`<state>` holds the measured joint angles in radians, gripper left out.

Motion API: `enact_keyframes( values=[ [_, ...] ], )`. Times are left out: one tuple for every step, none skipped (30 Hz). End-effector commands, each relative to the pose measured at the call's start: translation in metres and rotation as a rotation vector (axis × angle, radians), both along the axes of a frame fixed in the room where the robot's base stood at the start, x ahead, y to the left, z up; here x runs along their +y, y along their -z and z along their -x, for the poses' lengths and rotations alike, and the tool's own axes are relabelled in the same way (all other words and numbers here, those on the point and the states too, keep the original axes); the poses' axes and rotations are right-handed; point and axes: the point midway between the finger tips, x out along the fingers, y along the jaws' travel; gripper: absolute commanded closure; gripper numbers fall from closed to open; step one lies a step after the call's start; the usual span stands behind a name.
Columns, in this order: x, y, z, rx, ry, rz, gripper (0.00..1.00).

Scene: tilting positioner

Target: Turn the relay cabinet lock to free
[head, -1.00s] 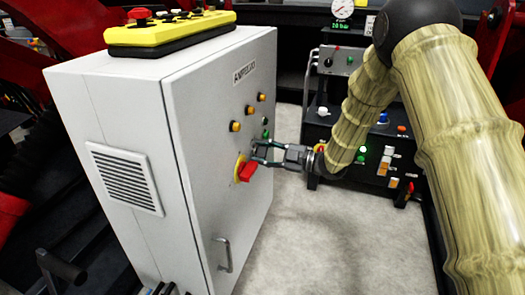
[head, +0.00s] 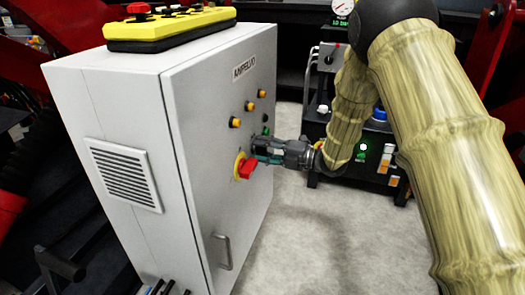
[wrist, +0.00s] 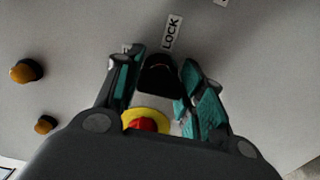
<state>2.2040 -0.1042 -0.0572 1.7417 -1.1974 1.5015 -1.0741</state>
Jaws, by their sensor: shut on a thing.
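The relay cabinet (head: 200,215) is a pale grey box with a front door at the left of the head view. Its lock is a black knob (wrist: 160,78) with a thin reddish mark, below a white LOCK label (wrist: 172,32) in the wrist view. My gripper (wrist: 162,88) has its teal-padded fingers on both sides of the knob and is shut on it. In the head view my gripper (head: 262,150) reaches the door from the right and hides the knob. A second label beside the left finger is mostly covered.
A red rotary handle on a yellow plate (head: 246,168) sits close to my gripper; it also shows in the wrist view (wrist: 145,122). Orange buttons (head: 236,122) lie above and a door handle (head: 222,252) below. A black equipment rack (head: 375,165) stands behind my arm.

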Motion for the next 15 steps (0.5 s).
enact_keyframes(
  values=[
    [0.0005, 0.0015, 0.0008, -0.010, -0.001, 0.005, 0.85],
    [0.0005, 0.0015, 0.0008, -0.016, -0.001, 0.007, 0.85],
    [0.0005, 0.0014, 0.0008, -0.022, -0.001, 0.009, 0.85],
    [0.0005, 0.0014, 0.0009, -0.027, -0.001, 0.011, 0.85],
    [0.0005, 0.0014, 0.0009, -0.031, -0.001, 0.012, 0.85],
    [0.0005, 0.0014, 0.0009, -0.035, -0.002, 0.013, 0.85],
    [0.0005, 0.0013, 0.0009, -0.037, -0.001, 0.013, 0.85],
    [0.0005, 0.0013, 0.0009, -0.039, -0.002, 0.014, 0.85],
    [0.0005, 0.0013, 0.0009, -0.040, -0.002, 0.014, 0.85],
    [0.0005, 0.0013, 0.0009, -0.041, -0.002, 0.014, 0.85],
    [0.0005, 0.0013, 0.0009, -0.041, -0.002, 0.014, 0.85],
    [0.0005, 0.0013, 0.0009, -0.041, -0.002, 0.014, 0.85],
    [0.0005, 0.0013, 0.0009, -0.041, -0.002, 0.014, 0.85],
    [0.0005, 0.0013, 0.0009, -0.041, -0.002, 0.014, 0.85],
    [0.0005, 0.0014, 0.0009, -0.040, -0.002, 0.014, 0.85]
  ],
)
